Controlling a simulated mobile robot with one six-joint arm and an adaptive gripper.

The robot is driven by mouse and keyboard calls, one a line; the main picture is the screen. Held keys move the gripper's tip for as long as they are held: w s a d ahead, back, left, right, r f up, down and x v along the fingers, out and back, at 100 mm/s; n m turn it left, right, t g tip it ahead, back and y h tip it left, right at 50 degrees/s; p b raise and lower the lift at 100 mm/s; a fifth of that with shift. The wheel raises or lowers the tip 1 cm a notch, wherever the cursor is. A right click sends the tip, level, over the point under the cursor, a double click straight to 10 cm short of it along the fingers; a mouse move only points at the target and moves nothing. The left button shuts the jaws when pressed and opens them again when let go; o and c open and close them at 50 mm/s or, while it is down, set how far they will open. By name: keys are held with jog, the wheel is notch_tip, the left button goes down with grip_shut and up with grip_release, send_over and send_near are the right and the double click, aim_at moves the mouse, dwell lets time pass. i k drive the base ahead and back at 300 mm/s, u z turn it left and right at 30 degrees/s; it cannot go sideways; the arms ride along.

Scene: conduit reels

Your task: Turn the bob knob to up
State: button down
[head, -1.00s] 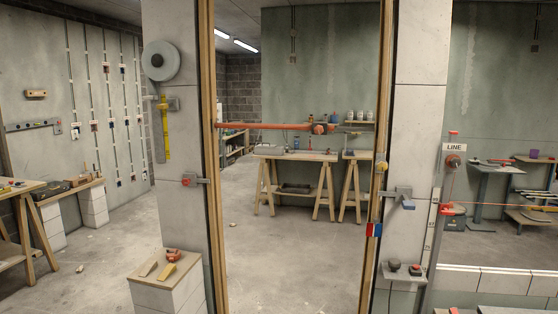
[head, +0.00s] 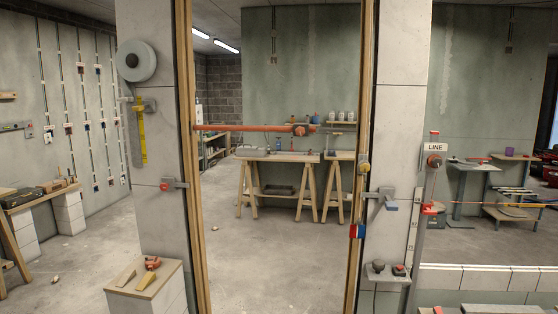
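No knob in view carries a readable "bob" label. A round red knob (head: 434,161) sits just under a white sign reading LINE (head: 436,147), on an upright post at the right. A red piece (head: 430,209) sits lower on the same post. A black round knob (head: 378,265) and a red button-like piece (head: 399,269) stand on a small grey ledge (head: 388,279) on the right pillar. I cannot tell which of these is the bob knob or how it is set. My gripper is not in view.
A red bar (head: 245,128) crosses the wood-framed doorway between two pillars. A grey latch (head: 381,197) juts from the right pillar. A block (head: 145,290) with tools stands at lower left. The floor (head: 265,260) beyond the doorway is clear up to a trestle table (head: 278,156).

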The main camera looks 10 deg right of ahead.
aim_at(364, 166)
jog(key=i, duration=0.85)
jog(key=u, duration=0.05)
